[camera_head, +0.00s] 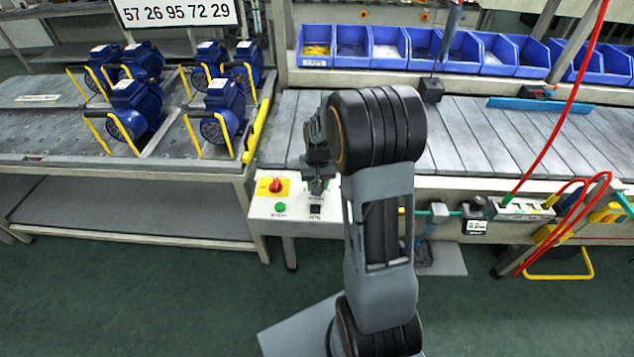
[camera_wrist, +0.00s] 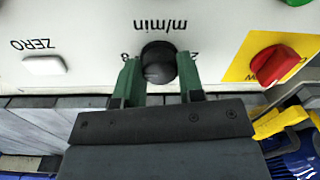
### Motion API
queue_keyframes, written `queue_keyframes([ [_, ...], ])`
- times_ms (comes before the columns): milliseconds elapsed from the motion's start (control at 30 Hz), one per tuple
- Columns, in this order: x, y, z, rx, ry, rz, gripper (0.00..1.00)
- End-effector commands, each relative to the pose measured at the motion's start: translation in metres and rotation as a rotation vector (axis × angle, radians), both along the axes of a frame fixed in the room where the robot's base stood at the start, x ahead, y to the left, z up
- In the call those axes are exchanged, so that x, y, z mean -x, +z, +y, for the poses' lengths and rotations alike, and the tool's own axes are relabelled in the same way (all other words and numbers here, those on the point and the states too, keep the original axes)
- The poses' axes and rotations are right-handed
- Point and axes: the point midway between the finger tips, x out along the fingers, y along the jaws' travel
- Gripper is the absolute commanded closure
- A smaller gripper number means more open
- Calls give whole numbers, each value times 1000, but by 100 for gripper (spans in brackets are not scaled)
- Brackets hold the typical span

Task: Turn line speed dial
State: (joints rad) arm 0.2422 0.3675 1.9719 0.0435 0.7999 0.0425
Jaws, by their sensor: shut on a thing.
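The line speed dial (camera_wrist: 158,62) is a round black knob on the white control panel (camera_wrist: 90,25), with "m/min" printed beside it in the wrist view. My gripper (camera_wrist: 160,75) has its two green fingers on either side of the knob, shut on it. In the head view my gripper (camera_head: 317,184) is over the right part of the panel (camera_head: 262,209), partly behind my arm. The dial is hidden there, and its exact setting cannot be read.
A red rotary switch (camera_wrist: 272,65) on a yellow plate sits right of the dial in the wrist view, and a white ZERO button (camera_wrist: 44,65) sits left. In the head view a green button (camera_head: 280,207) is on the panel. Blue pumps (camera_head: 135,105) stand on the left table.

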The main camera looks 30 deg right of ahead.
Motion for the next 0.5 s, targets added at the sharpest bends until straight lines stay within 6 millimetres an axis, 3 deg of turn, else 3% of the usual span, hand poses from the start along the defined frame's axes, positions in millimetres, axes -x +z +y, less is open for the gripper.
queue_keyframes([
  [500,1,0,1,-2,-61,2,88],
])
